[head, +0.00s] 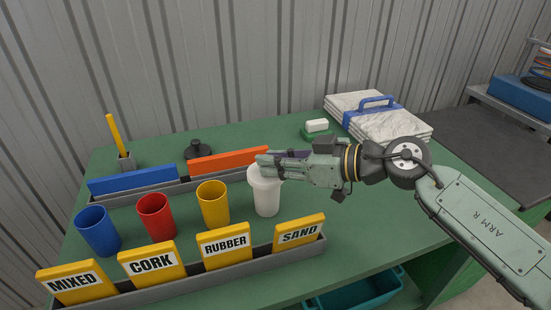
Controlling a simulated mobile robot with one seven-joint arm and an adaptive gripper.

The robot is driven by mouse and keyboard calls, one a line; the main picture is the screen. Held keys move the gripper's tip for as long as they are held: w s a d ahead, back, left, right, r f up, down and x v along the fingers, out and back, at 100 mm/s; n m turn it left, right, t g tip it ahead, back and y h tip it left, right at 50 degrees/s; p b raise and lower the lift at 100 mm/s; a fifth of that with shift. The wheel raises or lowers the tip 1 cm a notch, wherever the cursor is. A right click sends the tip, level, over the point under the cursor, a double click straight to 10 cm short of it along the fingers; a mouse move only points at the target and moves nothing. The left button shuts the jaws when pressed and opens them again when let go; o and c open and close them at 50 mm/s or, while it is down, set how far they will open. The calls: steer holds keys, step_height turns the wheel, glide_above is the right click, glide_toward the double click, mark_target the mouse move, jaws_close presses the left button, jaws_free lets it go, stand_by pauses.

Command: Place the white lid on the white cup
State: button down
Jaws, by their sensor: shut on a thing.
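The white cup (266,200) stands upright on the green table, right of the yellow cup. The white lid (256,178) shows as a wider pale band at the cup's mouth, directly under my fingers. My gripper (264,164) reaches in from the right, lies nearly level, and is shut on the lid. The fingers hide part of the lid and the cup's rim. I cannot tell whether the lid is fully seated or slightly above the rim.
Blue (97,231), red (156,216) and yellow (213,204) cups stand in a row to the left. A grey rack (215,276) with yellow label cards lies in front. A tray (150,194) with blue and orange bars lies behind. White slabs (385,122) sit back right.

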steer(key=shift+f+b, duration=0.3)
steer(key=shift+f, duration=0.2)
steer(key=c, duration=1.4)
jaws_free()
steer(key=shift+c, duration=0.2)
steer(key=shift+r, duration=0.15)
steer(key=shift+r+p, duration=0.3)
steer(key=shift+p, duration=0.1)
steer(key=shift+r+p, duration=0.45)
steer(key=shift+r, duration=0.1)
steer(key=b+v, duration=0.4)
steer(key=v, duration=0.7)
steer(key=shift+s+d+f, duration=0.2)
steer(key=shift+d, duration=0.2)
